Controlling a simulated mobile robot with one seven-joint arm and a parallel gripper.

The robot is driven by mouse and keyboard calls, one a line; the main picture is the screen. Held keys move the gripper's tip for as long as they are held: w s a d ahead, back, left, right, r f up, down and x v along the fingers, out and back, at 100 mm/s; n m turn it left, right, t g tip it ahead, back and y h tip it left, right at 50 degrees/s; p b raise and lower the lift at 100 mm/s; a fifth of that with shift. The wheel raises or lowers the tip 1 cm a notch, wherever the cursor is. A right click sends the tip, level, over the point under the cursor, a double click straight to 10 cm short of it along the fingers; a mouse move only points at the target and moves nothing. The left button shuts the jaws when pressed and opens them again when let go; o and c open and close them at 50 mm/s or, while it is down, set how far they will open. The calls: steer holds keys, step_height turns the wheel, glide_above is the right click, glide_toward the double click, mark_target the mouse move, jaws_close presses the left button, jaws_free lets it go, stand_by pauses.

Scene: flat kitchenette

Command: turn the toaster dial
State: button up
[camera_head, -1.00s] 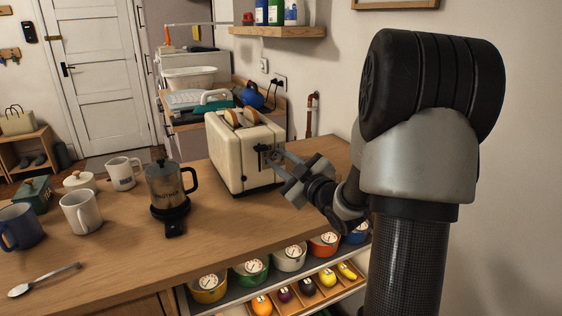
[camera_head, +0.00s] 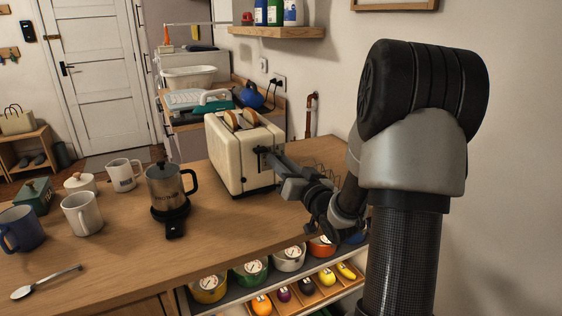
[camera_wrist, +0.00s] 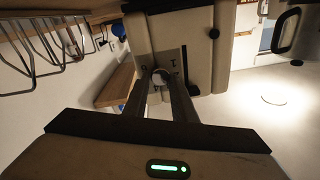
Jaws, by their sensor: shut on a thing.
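The cream toaster (camera_head: 225,155) stands upright on the wooden counter with toast slices (camera_head: 240,119) in its top slots. My gripper (camera_head: 264,152) reaches from the right to the toaster's end face, its fingers close together. In the wrist view, the toaster (camera_wrist: 190,45) fills the upper middle, and my gripper (camera_wrist: 163,82) meets the small round dial (camera_wrist: 159,76) on its panel. The fingers are shut on the dial. In the head view the dial is hidden behind my fingers.
A wire rack (camera_head: 318,172) is behind my gripper, also at left in the wrist view (camera_wrist: 35,50). Pots (camera_head: 289,257) sit on a shelf below. The counter's front middle is clear.

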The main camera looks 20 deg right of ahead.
steer(key=m+p, duration=0.1)
steer(key=m, duration=0.5)
steer(key=shift+m+h+p, duration=0.35)
steer(key=shift+m+h, duration=0.05)
steer(key=shift+f, duration=0.1)
steer(key=o, duration=1)
steer(key=shift+o, duration=0.2)
steer(key=shift+s, duration=0.1)
steer(key=s+f+p, duration=0.1)
steer(key=s+p, duration=1.1)
steer(key=s, duration=0.5)
steer(key=shift+d+f, duration=0.2)
